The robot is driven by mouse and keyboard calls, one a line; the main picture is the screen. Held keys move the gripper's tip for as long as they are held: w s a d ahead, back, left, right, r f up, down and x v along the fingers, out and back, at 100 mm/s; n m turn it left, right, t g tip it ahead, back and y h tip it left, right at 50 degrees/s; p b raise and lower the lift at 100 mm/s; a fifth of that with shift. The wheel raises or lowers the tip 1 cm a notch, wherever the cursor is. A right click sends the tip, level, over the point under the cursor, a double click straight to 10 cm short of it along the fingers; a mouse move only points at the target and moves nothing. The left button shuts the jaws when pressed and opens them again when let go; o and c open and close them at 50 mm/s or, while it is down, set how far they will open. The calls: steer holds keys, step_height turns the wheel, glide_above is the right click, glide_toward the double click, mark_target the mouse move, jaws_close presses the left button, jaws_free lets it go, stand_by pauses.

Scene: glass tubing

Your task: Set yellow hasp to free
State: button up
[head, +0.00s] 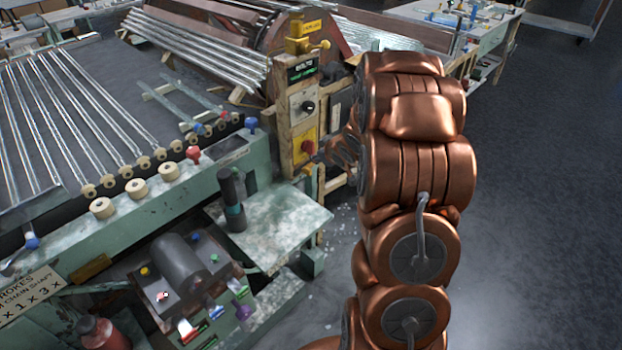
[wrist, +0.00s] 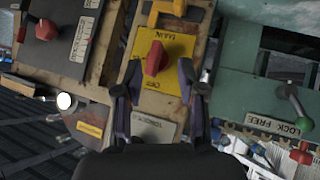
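My gripper (wrist: 158,98) is open in the wrist view, its two dark fingers apart with no object visible between them. It faces a yellow switch plate (wrist: 178,62) with a red knob (wrist: 156,58), marked MAIN and OFF. A yellow piece (wrist: 190,13) with a small red part shows at the top edge, partly cut off; I cannot tell whether it is the hasp. In the head view a small yellow piece (head: 309,170) sits low on the wooden post, below the red knob (head: 307,146). My gripper there is mostly hidden behind my copper arm.
A LOCK FREE label (wrist: 273,124) and a green-tipped lever (wrist: 297,100) are on the green panel at right. A black knob panel (head: 305,106) is on the post. The green bench (head: 275,225) stands close left; open floor (head: 540,200) lies right.

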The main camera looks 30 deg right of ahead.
mark_target(311, 173)
steer(key=shift+d+f+t+y+b, duration=0.85)
steer(key=shift+f+t+y+b, duration=2.55)
steer(key=shift+f, duration=2.8)
steer(key=shift+t+h, duration=0.4)
steer(key=shift+t, duration=0.1)
steer(key=shift+p+x, duration=1.2)
steer(key=shift+x, duration=2.05)
steer(key=shift+c, duration=0.4)
jaws_close()
